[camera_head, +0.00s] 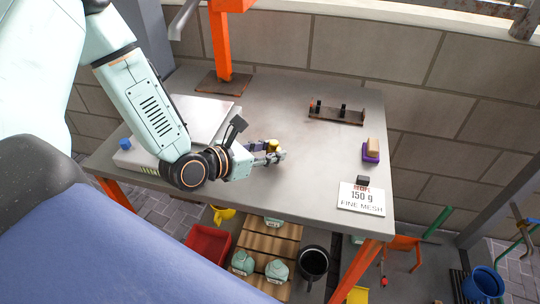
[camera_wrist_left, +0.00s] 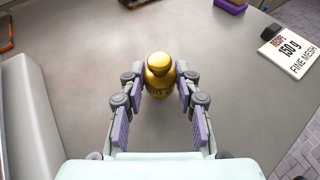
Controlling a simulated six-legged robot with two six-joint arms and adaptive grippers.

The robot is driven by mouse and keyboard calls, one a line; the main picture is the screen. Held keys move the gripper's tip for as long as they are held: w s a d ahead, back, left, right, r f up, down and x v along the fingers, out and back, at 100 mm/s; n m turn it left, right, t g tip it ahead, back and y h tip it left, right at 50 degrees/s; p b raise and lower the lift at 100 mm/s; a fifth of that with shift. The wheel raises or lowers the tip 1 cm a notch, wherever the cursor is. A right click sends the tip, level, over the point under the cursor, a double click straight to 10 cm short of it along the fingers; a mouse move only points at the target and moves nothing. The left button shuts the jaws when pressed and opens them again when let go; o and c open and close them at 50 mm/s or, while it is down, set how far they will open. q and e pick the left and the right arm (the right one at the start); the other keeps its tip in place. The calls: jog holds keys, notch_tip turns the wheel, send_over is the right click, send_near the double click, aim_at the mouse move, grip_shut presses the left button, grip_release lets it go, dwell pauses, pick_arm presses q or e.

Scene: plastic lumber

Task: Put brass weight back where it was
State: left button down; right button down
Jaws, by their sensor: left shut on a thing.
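The brass weight (camera_wrist_left: 159,75) is a golden, knobbed cylinder with dark lettering, partly hidden, on its side. It also shows small in the head view (camera_head: 273,145), over the middle of the grey table. My left gripper (camera_head: 274,156) is shut on the weight; in the wrist view its two fingers (camera_wrist_left: 160,88) press on it from both sides. The weight looks upright. I cannot tell whether its base touches the table. My right gripper is not in view.
A dark rack (camera_head: 338,115) lies at the back. A purple block with a tan top (camera_head: 371,156) and a "150 g fine mesh" card (camera_head: 361,201) lie right.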

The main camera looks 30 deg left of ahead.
pick_arm(q)
jog(key=shift+w+f, duration=0.2)
jog(key=shift+f, duration=0.15)
jog(key=shift+s, duration=0.15)
jog(key=shift+f, duration=0.15)
jog(key=c, duration=1)
grip_release()
jog(key=shift+o, duration=0.2)
